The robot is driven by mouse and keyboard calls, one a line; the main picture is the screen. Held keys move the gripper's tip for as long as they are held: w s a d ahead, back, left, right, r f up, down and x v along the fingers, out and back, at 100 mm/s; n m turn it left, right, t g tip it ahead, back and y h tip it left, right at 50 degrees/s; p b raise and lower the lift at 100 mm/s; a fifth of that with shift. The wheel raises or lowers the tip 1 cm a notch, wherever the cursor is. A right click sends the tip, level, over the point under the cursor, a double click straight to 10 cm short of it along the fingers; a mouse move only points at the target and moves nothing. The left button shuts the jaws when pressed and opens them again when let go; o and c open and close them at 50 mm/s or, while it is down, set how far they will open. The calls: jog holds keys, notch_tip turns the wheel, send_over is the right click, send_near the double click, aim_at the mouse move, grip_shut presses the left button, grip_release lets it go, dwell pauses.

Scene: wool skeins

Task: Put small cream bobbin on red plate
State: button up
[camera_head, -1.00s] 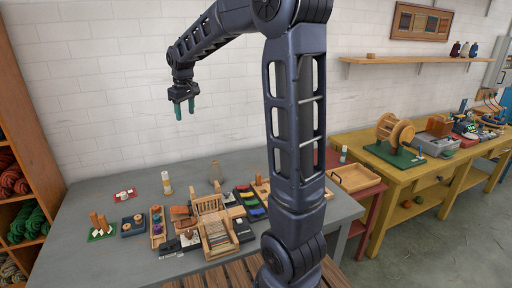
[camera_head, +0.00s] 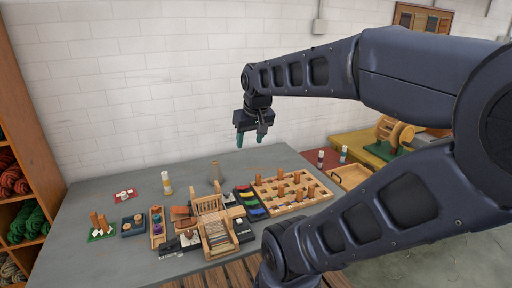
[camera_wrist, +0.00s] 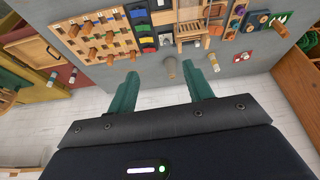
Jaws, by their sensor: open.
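The red plate (camera_head: 124,195) lies at the back left of the grey table, with small whitish pieces on it. It also shows in the wrist view (camera_wrist: 246,57). A cream spool (camera_head: 167,184) stands upright to its right. Small pale pieces also lie on a green plate (camera_head: 101,234) at the front left; I cannot tell which piece is the small cream bobbin. My gripper (camera_head: 250,139) is open and empty, high above the back of the table and right of the red plate. Its green fingers also show in the wrist view (camera_wrist: 160,76).
A wooden peg board (camera_head: 311,204) with several upright pegs fills the table's right side. A small loom (camera_head: 216,228), a grey-brown cone (camera_head: 216,171) and a dark block (camera_head: 132,231) stand left of it. A wooden shelf of yarn (camera_head: 42,165) stands at the far left.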

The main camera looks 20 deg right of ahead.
jog(key=shift+s+d+f+m, duration=0.2)
jog(key=shift+s+f, duration=0.25)
jog(key=shift+s, duration=0.3)
jog(key=shift+s+d+f+m, duration=0.2)
jog(key=shift+s+f, duration=0.2)
jog(key=shift+s, duration=0.3)
